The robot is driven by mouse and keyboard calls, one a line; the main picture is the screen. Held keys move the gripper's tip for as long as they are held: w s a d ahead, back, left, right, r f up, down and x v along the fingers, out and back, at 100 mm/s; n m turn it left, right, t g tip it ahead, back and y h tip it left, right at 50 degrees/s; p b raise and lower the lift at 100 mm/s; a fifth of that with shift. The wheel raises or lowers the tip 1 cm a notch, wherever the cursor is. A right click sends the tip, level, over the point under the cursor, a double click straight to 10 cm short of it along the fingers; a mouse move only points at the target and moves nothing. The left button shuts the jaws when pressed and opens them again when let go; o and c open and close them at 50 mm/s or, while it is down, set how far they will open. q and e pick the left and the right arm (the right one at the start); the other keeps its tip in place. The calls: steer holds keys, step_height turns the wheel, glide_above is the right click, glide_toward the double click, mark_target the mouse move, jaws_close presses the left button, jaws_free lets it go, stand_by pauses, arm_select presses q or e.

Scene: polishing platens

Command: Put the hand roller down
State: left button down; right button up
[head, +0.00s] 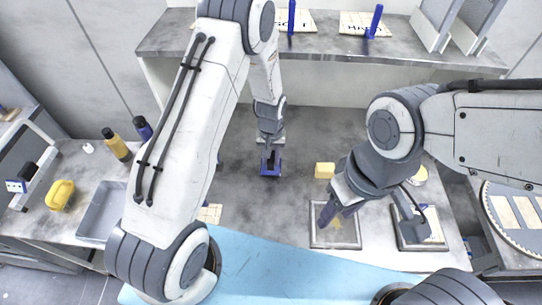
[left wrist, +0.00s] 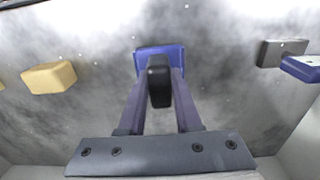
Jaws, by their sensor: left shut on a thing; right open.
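The hand roller shows in the left wrist view as a black handle with a blue body (left wrist: 160,53). In the head view its blue part (head: 271,170) is at the middle of the grey table. My left gripper (head: 269,154) reaches down over it. In the left wrist view my left gripper (left wrist: 157,95) is shut on the black handle, with one finger on each side. The roller is at or just above the table; I cannot tell whether it touches. My right gripper (head: 337,214) is open over a square plate (head: 320,240), with nothing seen in it.
A yellow block (head: 325,171) lies right of the roller. Another framed plate (head: 405,243) and a round disc (head: 503,235) are further right. A grey tray (head: 97,217), a yellow bottle (head: 117,147) and a yellow object (head: 61,195) are at left. A raised shelf (head: 330,53) runs behind.

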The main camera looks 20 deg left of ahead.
arm_select(q)
steer(key=shift+f, duration=0.2)
steer(key=shift+s+f+b, duration=0.1)
steer(key=shift+f+b, duration=0.5)
steer(key=shift+f, duration=0.15)
steer(key=c, duration=0.6)
jaws_free()
steer(key=shift+s, duration=0.1)
